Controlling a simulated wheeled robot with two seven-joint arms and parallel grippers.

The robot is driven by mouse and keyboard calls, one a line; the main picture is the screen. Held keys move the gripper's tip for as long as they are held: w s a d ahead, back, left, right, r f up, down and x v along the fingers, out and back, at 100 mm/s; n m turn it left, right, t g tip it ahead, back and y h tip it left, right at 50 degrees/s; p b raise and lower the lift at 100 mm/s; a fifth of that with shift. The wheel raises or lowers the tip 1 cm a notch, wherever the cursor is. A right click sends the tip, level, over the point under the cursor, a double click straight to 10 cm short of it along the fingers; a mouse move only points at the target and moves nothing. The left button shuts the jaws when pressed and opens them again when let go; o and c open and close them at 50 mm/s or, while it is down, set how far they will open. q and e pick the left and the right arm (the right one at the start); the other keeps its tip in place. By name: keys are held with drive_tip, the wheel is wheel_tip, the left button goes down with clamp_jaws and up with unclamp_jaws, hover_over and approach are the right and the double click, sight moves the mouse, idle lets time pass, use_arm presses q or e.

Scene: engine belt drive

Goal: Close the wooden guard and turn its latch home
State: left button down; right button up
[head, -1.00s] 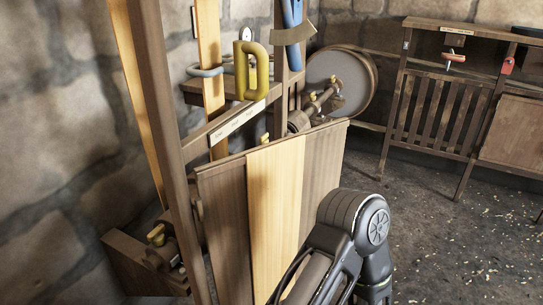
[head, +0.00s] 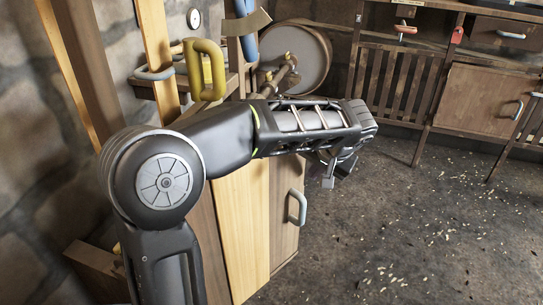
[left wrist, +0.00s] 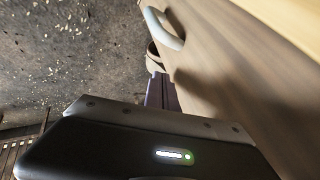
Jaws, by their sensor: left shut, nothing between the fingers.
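The wooden guard (head: 243,235) is a panel of dark and pale planks at the lower middle of the head view. A grey bar handle (head: 297,207) is on its right part. The panel (left wrist: 235,85) and the handle (left wrist: 166,28) also show in the left wrist view. My left arm crosses in front of the guard's upper part and hides its top edge. My left gripper (head: 329,178) is shut and empty, right of the guard and a little above the handle, apart from it. I cannot make out the latch for certain. My right gripper is out of view.
A yellow loop handle (head: 204,70) and a grey ring (head: 154,74) are by the upright posts at upper left. A round wheel (head: 297,58) stands behind the guard. A wooden cabinet (head: 484,100) is at the back right. The floor (head: 390,235) to the right is clear but for scattered chips.

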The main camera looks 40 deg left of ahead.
use_arm(q)
drive_tip(key=s+a+r+n+y, duration=0.1)
drive_tip(key=a+r, duration=0.2)
drive_tip(key=r, duration=0.2)
drive_tip(key=shift+s+a+n+y, duration=0.15)
drive_tip(key=shift+a+n+y, duration=0.05)
drive_tip(key=shift+n+y, duration=0.1)
drive_tip(key=w+a+f+b, duration=0.1)
drive_tip(key=w+a+f, duration=0.1)
drive_tip(key=a+f, duration=0.6)
drive_tip(key=shift+w+a+b, duration=0.2)
drive_tip(key=shift+a+b, duration=0.15)
drive_tip(key=shift+a, duration=0.25)
